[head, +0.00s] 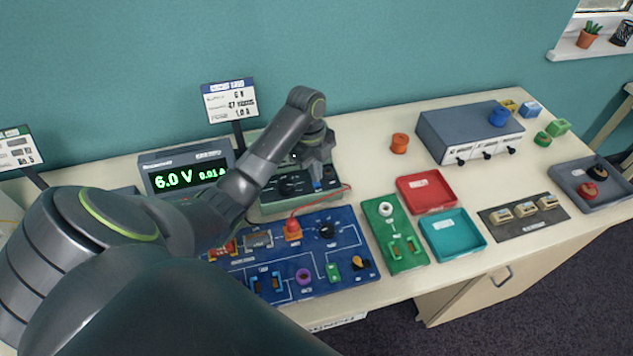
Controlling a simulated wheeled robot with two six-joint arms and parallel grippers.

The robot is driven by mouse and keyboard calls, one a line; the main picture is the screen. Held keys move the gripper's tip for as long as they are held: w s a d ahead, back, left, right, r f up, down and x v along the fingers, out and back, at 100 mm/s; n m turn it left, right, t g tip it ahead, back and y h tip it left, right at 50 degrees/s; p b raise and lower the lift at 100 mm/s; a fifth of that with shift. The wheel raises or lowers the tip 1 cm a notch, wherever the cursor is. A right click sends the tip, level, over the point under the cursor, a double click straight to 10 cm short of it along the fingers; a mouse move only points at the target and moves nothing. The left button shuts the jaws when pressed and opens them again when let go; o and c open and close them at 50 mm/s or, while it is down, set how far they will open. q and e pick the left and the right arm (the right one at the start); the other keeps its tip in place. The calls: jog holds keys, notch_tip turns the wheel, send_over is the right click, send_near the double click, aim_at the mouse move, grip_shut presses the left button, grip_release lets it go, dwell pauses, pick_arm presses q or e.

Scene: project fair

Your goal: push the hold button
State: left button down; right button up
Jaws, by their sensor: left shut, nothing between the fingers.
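My left gripper (318,178) reaches over a grey-green meter (270,207) on the table, with its fingers pointing down at the right part of the meter's face. The gripper is shut and holds nothing. A small blue spot shows at the fingertips; I cannot tell whether it is a button or whether the fingers touch it. Dark knobs (291,186) show on the meter left of the fingers. The hold button cannot be made out, and my arm and gripper hide part of the meter's face. My right gripper is not in view.
A power supply (187,174) reading 6.0 V stands left, partly behind my arm. A blue circuit board (335,250) with a red lead lies in front of the meter. A green board (385,220), red tray (427,193) and teal tray (453,234) lie to the right.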

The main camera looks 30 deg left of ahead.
pick_arm(q)
jog(key=shift+f+b, duration=0.4)
jog(key=shift+f, duration=0.4)
dwell(0.9)
notch_tip(320, 180, up, 10)
jog(key=p, duration=0.9)
jog(key=shift+p, duration=0.3)
dwell(0.4)
